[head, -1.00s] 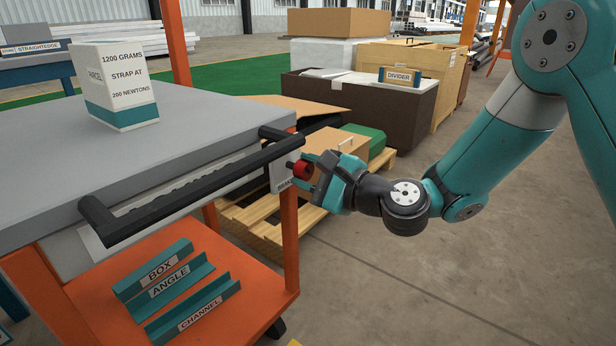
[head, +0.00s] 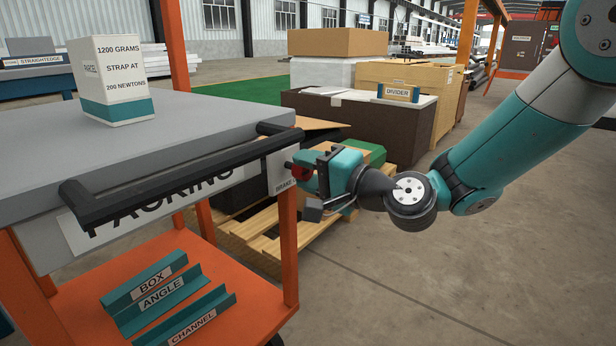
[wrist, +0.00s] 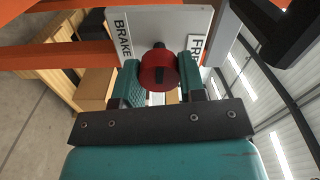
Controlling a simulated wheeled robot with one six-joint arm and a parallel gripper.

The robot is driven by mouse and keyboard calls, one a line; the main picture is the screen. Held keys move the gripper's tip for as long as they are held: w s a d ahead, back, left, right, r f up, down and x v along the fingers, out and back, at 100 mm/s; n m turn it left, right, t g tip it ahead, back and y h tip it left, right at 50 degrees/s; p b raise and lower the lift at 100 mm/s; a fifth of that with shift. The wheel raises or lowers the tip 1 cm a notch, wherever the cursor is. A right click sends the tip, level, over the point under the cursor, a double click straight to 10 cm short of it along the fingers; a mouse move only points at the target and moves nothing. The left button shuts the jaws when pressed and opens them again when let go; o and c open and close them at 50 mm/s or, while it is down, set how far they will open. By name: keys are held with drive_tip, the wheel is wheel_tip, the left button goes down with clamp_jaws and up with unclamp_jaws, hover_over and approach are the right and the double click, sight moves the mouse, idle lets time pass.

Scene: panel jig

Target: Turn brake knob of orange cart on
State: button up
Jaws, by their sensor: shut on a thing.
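The orange cart (head: 289,238) with a grey top stands at the left in the head view. Its red brake knob (head: 291,171) is on a small plate labelled BRAKE (head: 281,178) at the cart's right corner, partly hidden by my gripper (head: 305,172). In the wrist view the red knob (wrist: 158,71) sits between the two teal fingers of my gripper (wrist: 160,84), in front of the plate (wrist: 165,27). The jaws are shut on the knob. A second label on the plate, beginning "FR", is partly covered by a finger.
A black handle bar (head: 180,178) runs along the cart's near edge. A white box (head: 110,80) stands on top. Teal BOX, ANGLE and CHANNEL pieces lie on the lower shelf (head: 245,312). A wooden pallet (head: 270,240) is behind; the floor at right is clear.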

drive_tip(key=shift+n, duration=0.4)
drive_tip(key=o, duration=0.9)
drive_tip(key=shift+s, duration=0.1)
drive_tip(key=shift+b+v, duration=3.9)
drive_tip(key=shift+v, duration=4.75)
drive_tip(key=shift+a, duration=0.1)
